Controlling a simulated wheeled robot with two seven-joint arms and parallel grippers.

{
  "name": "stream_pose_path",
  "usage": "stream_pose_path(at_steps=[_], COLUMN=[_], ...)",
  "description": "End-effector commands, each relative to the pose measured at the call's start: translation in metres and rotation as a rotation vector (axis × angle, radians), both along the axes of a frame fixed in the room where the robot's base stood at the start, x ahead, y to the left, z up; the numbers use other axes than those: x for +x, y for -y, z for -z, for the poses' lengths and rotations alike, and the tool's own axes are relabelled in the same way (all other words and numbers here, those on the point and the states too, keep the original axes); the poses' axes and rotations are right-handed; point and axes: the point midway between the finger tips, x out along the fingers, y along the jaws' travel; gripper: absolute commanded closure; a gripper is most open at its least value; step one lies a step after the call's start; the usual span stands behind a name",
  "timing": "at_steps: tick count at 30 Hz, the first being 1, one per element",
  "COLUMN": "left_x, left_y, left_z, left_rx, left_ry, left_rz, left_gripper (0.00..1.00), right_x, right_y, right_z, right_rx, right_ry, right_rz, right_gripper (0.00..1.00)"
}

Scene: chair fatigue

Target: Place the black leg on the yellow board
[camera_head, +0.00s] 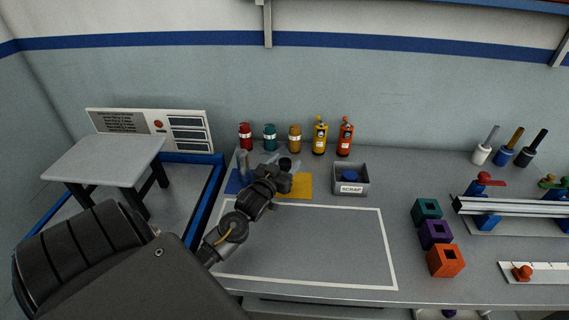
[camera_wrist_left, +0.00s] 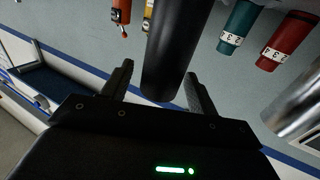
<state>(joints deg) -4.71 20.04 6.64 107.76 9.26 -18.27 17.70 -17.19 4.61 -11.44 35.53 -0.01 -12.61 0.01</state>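The black leg (camera_head: 285,163) stands roughly upright at the yellow board (camera_head: 300,185). Its foot is hidden behind my gripper, so I cannot tell whether it touches the board. My left gripper (camera_head: 284,180) is over the board's left part, right at the leg. In the left wrist view, which is upside down, the leg (camera_wrist_left: 175,50) runs between the two fingers (camera_wrist_left: 157,82). The fingers are spread, with a narrow gap showing between the leg and the left-hand finger. My right gripper is in neither view.
A blue board (camera_head: 232,184) with a metal leg (camera_head: 243,163) lies left of the gripper. Several bottles, including a red one (camera_head: 245,137), line the back. A scrap bin (camera_head: 351,186) stands to the right. The white-outlined area (camera_head: 310,245) in front is clear.

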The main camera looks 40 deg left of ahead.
Motion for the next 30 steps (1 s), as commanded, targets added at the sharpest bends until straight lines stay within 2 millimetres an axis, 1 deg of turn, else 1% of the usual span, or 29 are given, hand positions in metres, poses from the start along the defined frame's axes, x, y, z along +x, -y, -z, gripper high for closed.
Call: stream_pose_path(at_steps=[5, 8, 11, 14, 21, 24, 27, 30], left_x=[0.000, 0.000, -0.012, -0.030, -0.080, -0.096, -0.107, -0.114], left_y=[0.000, 0.000, 0.003, 0.008, 0.021, 0.026, 0.028, 0.030], left_z=[0.000, -0.004, -0.001, 0.000, 0.000, -0.001, -0.001, -0.002], left_rx=[0.000, 0.000, 0.000, -0.001, -0.001, -0.001, -0.001, -0.001], left_ry=[0.000, 0.001, -0.001, -0.001, -0.002, -0.002, -0.001, 0.000], left_rz=[0.000, 0.000, 0.001, 0.000, 0.001, 0.001, 0.000, 0.000], left_gripper=[0.41, 0.41, 0.41, 0.41, 0.41, 0.41, 0.41, 0.41], right_x=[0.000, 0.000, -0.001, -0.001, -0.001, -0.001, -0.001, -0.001], right_y=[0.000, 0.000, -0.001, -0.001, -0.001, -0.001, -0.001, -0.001], right_z=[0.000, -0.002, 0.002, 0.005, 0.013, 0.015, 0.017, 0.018], right_rx=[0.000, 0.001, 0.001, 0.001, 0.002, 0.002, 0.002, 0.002], right_ry=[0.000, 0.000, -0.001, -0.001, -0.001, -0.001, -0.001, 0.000], right_rz=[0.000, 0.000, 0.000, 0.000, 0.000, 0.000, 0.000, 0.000], right_gripper=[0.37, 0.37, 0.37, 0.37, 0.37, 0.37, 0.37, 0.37])
